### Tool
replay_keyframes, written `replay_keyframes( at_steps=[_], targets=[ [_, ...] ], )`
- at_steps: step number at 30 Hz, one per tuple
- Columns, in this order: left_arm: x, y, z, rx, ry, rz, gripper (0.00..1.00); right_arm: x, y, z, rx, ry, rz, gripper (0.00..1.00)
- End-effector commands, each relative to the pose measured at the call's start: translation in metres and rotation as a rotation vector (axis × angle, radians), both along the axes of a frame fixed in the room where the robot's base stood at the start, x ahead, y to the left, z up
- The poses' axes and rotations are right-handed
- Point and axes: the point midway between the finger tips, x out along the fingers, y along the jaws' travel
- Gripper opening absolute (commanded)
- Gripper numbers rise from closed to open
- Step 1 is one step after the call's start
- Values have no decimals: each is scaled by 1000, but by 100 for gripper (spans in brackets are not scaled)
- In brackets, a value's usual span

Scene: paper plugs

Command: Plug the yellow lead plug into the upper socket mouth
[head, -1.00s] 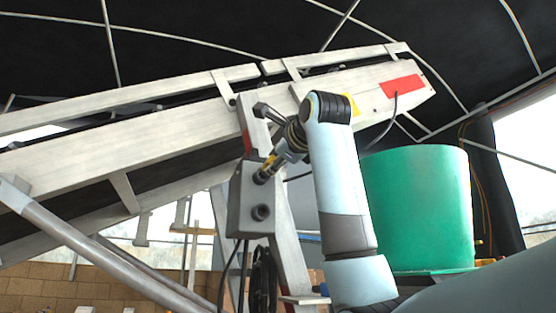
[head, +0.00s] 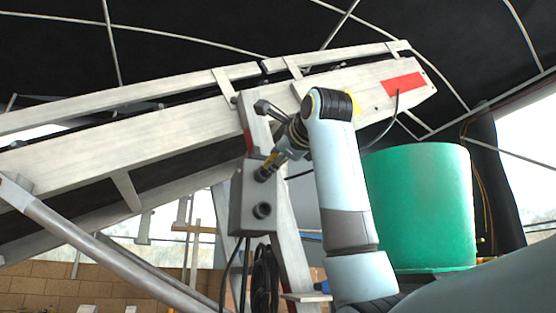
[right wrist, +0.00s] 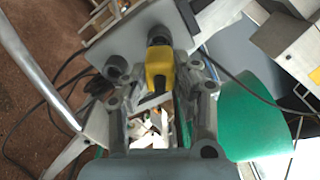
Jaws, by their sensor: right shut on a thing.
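The yellow lead plug (right wrist: 159,70) is between the fingers of my right gripper (right wrist: 162,86), which is shut on it. In the head view the plug (head: 267,169) is tilted and points down and left at the upper socket mouth of the grey socket box (head: 241,206). In the right wrist view the plug's front end meets the dark round upper mouth (right wrist: 157,36); I cannot tell how deep it sits. The lower socket mouth (head: 262,210) is empty and also shows in the right wrist view (right wrist: 116,68). My left gripper is not in view.
The box is fixed to a pale upright post (head: 287,235) under a long sloping conveyor frame (head: 120,145). Dark cables (head: 264,275) hang below the box. A large green tub (head: 419,205) stands to the right of my right arm.

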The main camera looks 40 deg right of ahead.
Motion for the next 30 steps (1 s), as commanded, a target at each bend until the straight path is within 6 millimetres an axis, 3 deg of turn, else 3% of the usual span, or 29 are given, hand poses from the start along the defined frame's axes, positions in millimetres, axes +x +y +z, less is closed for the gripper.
replay_keyframes(
  at_steps=[30],
  targets=[
    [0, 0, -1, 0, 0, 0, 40, 5, -1, 0, 0, 1, 0, 0]
  ],
)
